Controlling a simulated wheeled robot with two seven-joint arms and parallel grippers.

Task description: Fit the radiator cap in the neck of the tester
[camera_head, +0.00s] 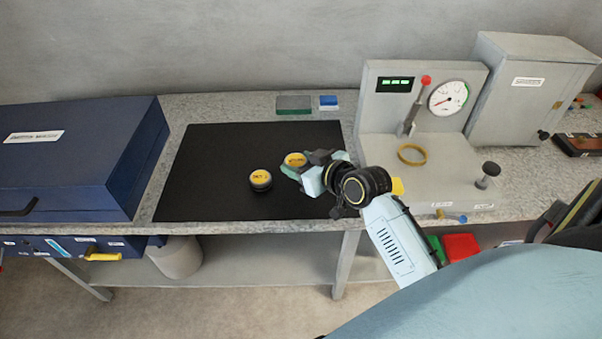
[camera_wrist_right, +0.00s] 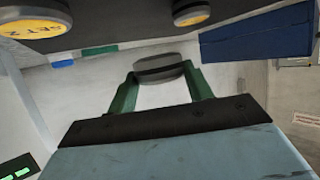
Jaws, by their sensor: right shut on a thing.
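My right gripper (camera_head: 301,165) is over the right part of the black mat. Its green fingers (camera_wrist_right: 158,88) are shut on a round dark cap, the radiator cap (camera_wrist_right: 158,70), whose yellow top (camera_head: 295,160) shows in the head view. The wrist view shows its grey side, clear of the mat. The tester (camera_head: 380,110) stands to the right, with a dial gauge (camera_head: 448,96), a red-knobbed lever (camera_head: 420,95) and a brass-coloured ring (camera_head: 412,154) on its base, apart from the gripper. My left gripper is not in view.
A yellow-topped cap (camera_head: 261,181) stands on the black mat (camera_head: 215,165), left of the gripper. The wrist view shows two such caps, one at the upper left (camera_wrist_right: 38,25). A blue case (camera_head: 80,150) is left, a grey cabinet (camera_head: 530,95) right. A dark knob (camera_head: 488,172) rises from the tester's base.

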